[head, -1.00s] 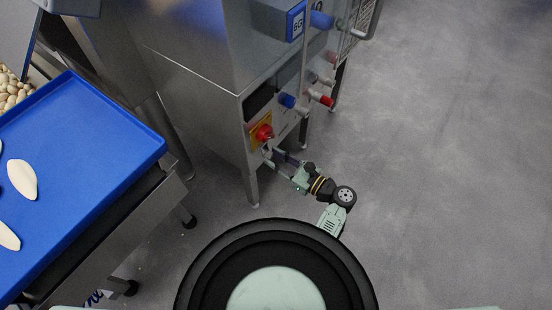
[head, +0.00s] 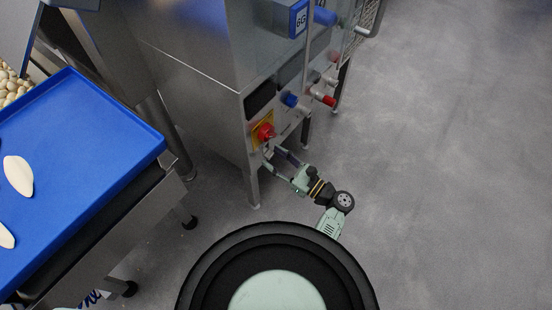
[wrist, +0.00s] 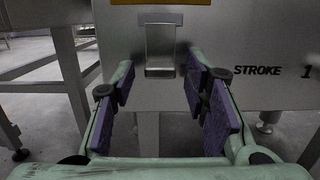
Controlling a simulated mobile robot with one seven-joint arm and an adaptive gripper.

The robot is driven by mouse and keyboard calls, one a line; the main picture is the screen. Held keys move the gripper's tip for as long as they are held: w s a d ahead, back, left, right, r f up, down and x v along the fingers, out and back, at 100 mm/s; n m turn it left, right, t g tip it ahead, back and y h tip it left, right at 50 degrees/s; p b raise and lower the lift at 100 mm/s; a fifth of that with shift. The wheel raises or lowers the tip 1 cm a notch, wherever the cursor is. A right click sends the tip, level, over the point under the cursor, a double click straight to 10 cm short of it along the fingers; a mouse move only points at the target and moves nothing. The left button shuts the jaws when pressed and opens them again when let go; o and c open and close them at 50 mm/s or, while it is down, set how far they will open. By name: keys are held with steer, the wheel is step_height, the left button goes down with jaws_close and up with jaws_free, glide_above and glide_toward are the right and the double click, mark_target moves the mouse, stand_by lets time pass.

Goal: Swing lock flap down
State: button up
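The lock flap (wrist: 160,46) is a small grey metal plate on the front of the steel machine, just below a yellow plate (wrist: 160,2). It hangs against the panel in the wrist view, its lower end between my fingertips. My gripper (wrist: 160,82) is open, with purple pads on both sides of the flap's lower end and visible gaps to it. In the head view my gripper (head: 271,156) is at the machine's front, just below a red knob (head: 264,132) on a yellow plate. The flap is too small to make out there.
The steel machine (head: 195,75) stands on legs, with blue and red handles (head: 322,98) on its front. The grey floor (head: 450,150) at the right is clear.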

steer(key=shift+d, duration=0.1)
steer(key=v, duration=1.2)
steer(key=shift+f, duration=0.1)
stand_by(0.3)
